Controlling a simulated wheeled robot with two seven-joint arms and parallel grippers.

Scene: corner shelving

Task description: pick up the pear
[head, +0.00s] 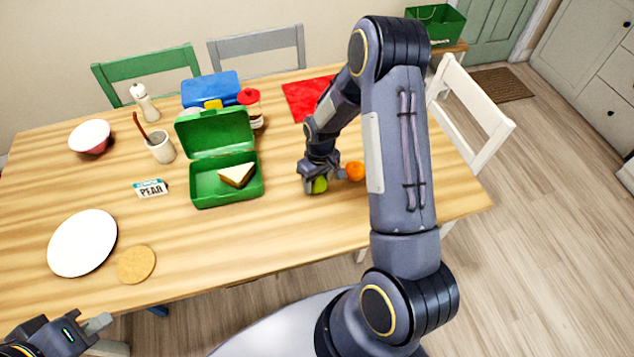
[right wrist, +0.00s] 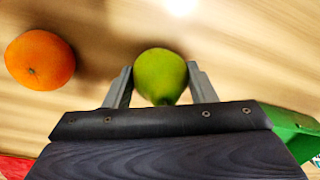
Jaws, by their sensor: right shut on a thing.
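The green pear (right wrist: 160,75) sits between the two fingers of my right gripper (right wrist: 161,88) in the right wrist view. In the head view, the pear (head: 319,185) shows low between the fingers of my right gripper (head: 320,178), at the table's right part. The right gripper is shut on it, with a finger on each side. The pear is at or close to the tabletop; I cannot tell if it touches. My left gripper (head: 98,330) is at the bottom left, in front of the table edge; its finger opening is unclear.
An orange (head: 355,171) lies just right of the pear. An open green lunchbox (head: 227,192) with a sandwich (head: 237,175) stands to the left. A card reading PEAR (head: 151,188), a white plate (head: 83,243) and a round coaster (head: 136,264) lie further left. The front middle table is clear.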

